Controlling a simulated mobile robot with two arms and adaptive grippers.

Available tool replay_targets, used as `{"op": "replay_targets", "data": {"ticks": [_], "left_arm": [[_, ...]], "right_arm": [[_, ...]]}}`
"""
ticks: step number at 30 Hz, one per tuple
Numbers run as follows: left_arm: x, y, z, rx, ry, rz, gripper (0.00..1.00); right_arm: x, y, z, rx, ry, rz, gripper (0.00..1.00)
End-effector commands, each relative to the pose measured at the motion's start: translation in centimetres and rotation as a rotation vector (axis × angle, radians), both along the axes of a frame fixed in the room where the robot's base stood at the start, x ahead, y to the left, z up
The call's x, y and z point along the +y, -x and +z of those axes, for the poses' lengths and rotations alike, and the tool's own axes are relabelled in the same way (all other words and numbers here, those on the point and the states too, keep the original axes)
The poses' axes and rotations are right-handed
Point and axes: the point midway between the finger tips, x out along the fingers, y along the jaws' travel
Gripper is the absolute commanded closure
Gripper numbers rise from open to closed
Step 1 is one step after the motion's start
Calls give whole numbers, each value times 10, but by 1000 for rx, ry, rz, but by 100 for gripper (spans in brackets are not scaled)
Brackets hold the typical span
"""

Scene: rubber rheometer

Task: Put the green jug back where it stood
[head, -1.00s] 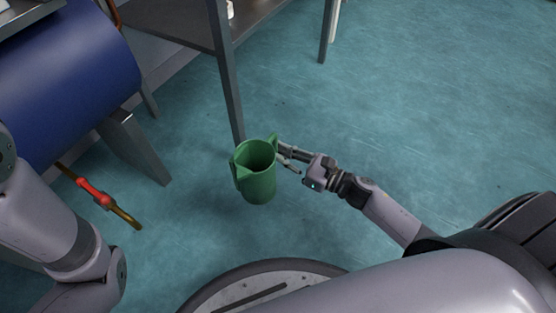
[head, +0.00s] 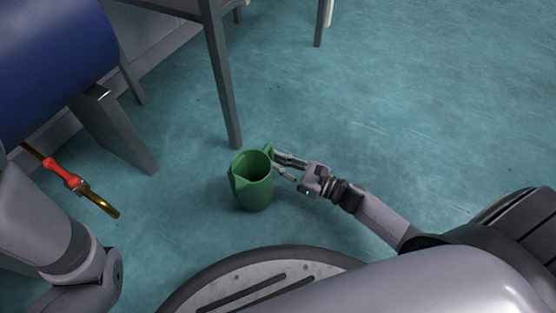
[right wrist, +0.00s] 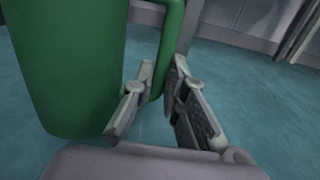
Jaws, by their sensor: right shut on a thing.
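The green jug (head: 253,188) is upright in the middle of the head view, with its open top facing up and its spout toward the left. My right gripper (head: 276,165) is at the jug's right side and shut on its handle. In the right wrist view the jug's body (right wrist: 75,60) fills the left side, and the fingers (right wrist: 160,85) close around the lower part of the handle. Whether the jug's base touches the floor I cannot tell. My left arm shows at the left edge of the head view, but its gripper is out of view.
A grey table leg (head: 222,90) stands just behind the jug. A blue drum (head: 50,60) on a grey stand (head: 118,130) is at upper left. A red and brass pipe piece (head: 70,180) is at left. The teal floor (head: 400,110) to the right is clear.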

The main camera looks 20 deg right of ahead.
Motion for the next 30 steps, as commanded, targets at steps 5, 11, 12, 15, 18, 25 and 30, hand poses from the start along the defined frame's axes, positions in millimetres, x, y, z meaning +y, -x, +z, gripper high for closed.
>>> {"op": "replay_targets", "data": {"ticks": [5,11,12,15,18,25,30], "left_arm": [[0,0,-21,1,0,0,60],[0,-1,-21,3,-1,1,60],[0,-1,-21,3,-1,1,60],[0,-1,-21,3,-1,1,60],[0,-1,-21,3,-1,1,60],[0,-1,-22,3,0,2,60],[0,-1,-22,3,0,2,60]], "right_arm": [[1,-2,-21,-7,-11,3,100],[1,-2,-22,-9,-12,3,100],[1,-2,-22,-8,-11,3,100],[1,-2,-22,-8,-11,3,100],[1,-2,-24,-8,-11,2,100],[0,0,-29,-1,1,0,72],[0,0,-30,-1,1,0,67]]}}
